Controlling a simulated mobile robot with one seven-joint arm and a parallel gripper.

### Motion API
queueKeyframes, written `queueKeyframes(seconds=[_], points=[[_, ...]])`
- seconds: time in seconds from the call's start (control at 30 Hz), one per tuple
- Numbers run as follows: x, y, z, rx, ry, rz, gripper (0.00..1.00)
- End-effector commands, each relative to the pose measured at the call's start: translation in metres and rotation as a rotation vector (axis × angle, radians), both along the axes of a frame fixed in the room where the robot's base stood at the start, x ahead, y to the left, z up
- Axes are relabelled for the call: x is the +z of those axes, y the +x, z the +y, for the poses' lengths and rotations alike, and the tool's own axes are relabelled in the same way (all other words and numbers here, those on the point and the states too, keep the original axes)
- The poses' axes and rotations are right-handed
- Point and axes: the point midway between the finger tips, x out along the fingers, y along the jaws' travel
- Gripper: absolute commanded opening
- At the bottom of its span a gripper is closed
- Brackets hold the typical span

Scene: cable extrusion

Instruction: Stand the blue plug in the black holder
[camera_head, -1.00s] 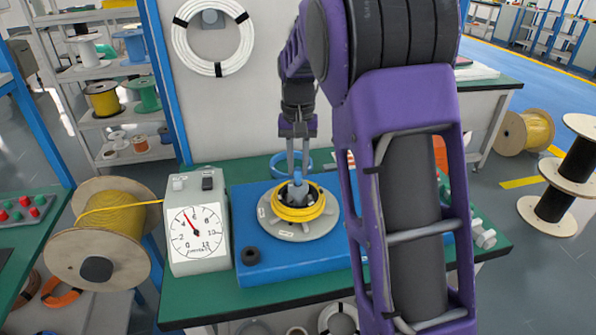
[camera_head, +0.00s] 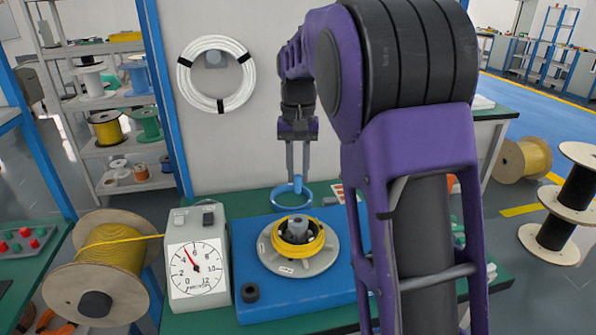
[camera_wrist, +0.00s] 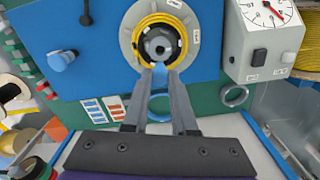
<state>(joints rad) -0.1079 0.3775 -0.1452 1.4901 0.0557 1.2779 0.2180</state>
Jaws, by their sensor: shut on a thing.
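My gripper (camera_head: 298,172) points down above the back part of the blue board, in front of the white panel. It is shut on the blue plug (camera_head: 297,185), of which a small part shows below the fingers. In the wrist view the plug (camera_wrist: 160,77) shows between the fingertips, near the grey hub in the picture. The black holder (camera_head: 249,292) is a short dark ring at the front left corner of the blue board, apart from the plug. I cannot make it out in the wrist view.
A grey disc (camera_head: 271,259) with a yellow cable coil (camera_head: 312,246) around a grey hub (camera_head: 297,231) fills the board's middle. A gauge box (camera_head: 198,228) stands left of the board. A blue-and-grey fitting (camera_wrist: 61,61) and a blue ring (camera_head: 262,194) are nearby.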

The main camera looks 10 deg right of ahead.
Motion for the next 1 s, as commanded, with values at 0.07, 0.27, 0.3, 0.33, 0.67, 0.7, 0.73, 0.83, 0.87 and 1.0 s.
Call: queueKeyframes(seconds=[0.07,0.27,0.3,0.33,0.67,0.7,0.73,0.83,0.87,1.0], points=[[-0.002,0.000,0.000,0.000,0.000,0.000,0.00],[-0.018,0.000,0.000,0.000,0.001,0.002,0.00],[-0.022,0.000,0.000,0.000,0.000,0.001,0.00],[-0.025,0.000,0.000,0.000,0.000,0.001,0.00],[-0.051,0.000,0.000,0.000,0.000,0.000,0.00],[-0.051,-0.001,0.001,0.000,0.000,0.000,0.00],[-0.051,-0.001,0.002,0.001,0.001,-0.001,0.00],[-0.051,-0.007,0.008,0.002,0.001,0.000,0.00],[-0.051,-0.009,0.010,0.002,0.001,0.001,0.00],[-0.051,-0.019,0.021,0.002,0.000,0.001,0.00]])
